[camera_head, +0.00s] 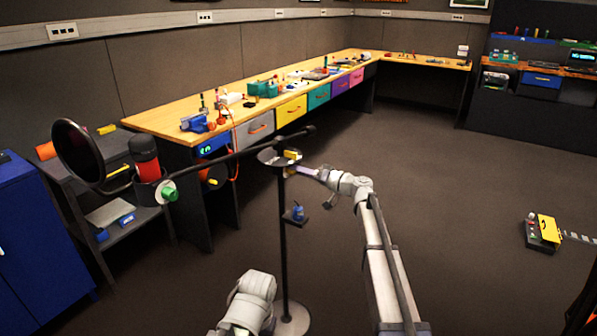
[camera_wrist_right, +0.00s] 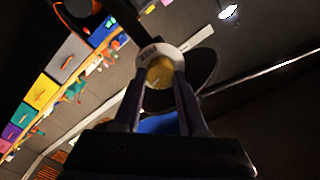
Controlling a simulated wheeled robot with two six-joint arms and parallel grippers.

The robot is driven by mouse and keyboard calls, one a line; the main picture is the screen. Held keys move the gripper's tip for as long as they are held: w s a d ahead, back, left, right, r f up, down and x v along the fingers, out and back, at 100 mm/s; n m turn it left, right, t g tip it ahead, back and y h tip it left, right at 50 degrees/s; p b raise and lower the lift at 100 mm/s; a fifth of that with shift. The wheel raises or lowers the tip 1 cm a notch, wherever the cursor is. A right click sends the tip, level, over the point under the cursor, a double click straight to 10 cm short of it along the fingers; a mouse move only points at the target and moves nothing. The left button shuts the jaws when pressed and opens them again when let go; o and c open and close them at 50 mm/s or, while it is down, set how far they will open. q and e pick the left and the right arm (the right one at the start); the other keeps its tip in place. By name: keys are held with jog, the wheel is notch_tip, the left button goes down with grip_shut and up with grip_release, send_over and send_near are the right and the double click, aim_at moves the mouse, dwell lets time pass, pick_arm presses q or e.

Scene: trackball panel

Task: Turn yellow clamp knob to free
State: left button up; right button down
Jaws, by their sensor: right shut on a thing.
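The yellow clamp knob (camera_head: 292,156) sits at the top of the dark stand (camera_head: 284,240), beside a round dark tray. In the right wrist view the knob (camera_wrist_right: 160,71) is between my two fingers, set in a pale collar (camera_wrist_right: 148,52) with small unreadable dark lettering. The knob face carries a faint pale mark. My right gripper (camera_head: 302,169) reaches it from the right and is shut on it; its fingers (camera_wrist_right: 160,82) flank the knob closely. My left gripper is not visible; only part of my left arm shows at the bottom.
A dark boom (camera_head: 240,152) crosses the stand, with a black disc (camera_head: 78,155), a red-and-black cylinder (camera_head: 145,160) and a green knob (camera_head: 167,191) at its left end. A small shelf on the pole holds a blue item (camera_head: 297,212).

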jog(key=m, duration=1.9)
jog(key=shift+f, duration=0.25)
jog(key=shift+m, duration=0.4)
jog(key=shift+c, duration=2.2)
grip_release()
jog(key=v, duration=0.8)
